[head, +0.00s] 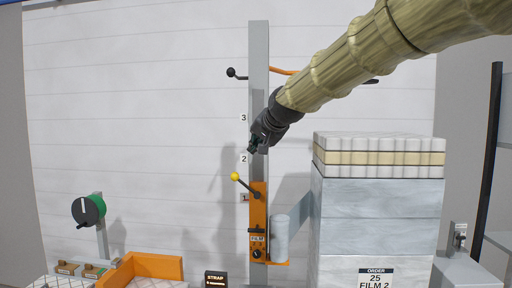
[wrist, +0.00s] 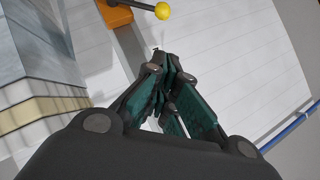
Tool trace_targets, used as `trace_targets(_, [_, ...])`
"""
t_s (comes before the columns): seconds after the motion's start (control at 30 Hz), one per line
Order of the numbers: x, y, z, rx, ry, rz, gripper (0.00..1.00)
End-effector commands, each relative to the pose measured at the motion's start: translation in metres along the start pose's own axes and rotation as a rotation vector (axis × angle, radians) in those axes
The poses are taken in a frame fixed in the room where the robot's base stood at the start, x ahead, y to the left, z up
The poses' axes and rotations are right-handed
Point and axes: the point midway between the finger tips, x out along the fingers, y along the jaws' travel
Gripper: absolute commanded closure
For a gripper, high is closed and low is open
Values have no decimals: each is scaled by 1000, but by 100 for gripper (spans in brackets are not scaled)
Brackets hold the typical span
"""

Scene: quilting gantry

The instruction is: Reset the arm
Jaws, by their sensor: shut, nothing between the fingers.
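My arm reaches in from the upper right of the head view, wrapped in a tan sleeve. My gripper (head: 254,148) is at its end, in front of the grey upright post (head: 259,62), close to the marks 2 and 3. In the wrist view my gripper (wrist: 160,58) has its fingertips together with nothing between them. The orange film carriage (head: 258,215) is on the post below my gripper. Its lever with a yellow knob (head: 235,177) points up and left, and the knob also shows in the wrist view (wrist: 163,11).
A tall wrapped stack (head: 340,215) with a quilted top stands right of the post. A film roll (head: 281,238) sits between them. A green reel (head: 88,210), an orange tray (head: 150,266) and a black STRAP box (head: 215,279) are at lower left.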

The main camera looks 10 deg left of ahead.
Motion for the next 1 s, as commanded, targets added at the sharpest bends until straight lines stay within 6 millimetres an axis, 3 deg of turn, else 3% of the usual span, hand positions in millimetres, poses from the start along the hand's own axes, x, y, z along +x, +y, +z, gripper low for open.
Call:
trace_targets(0.2, [4, 5, 3, 0, -4, 4, 100])
trace_targets(0.37, [32, 45, 23, -3, -28, 34, 100])
trace_targets(0.7, [113, 196, 114, -24, -118, 142, 100])
trace_targets(1.0, [152, 332, 216, -50, -210, 239, 100])
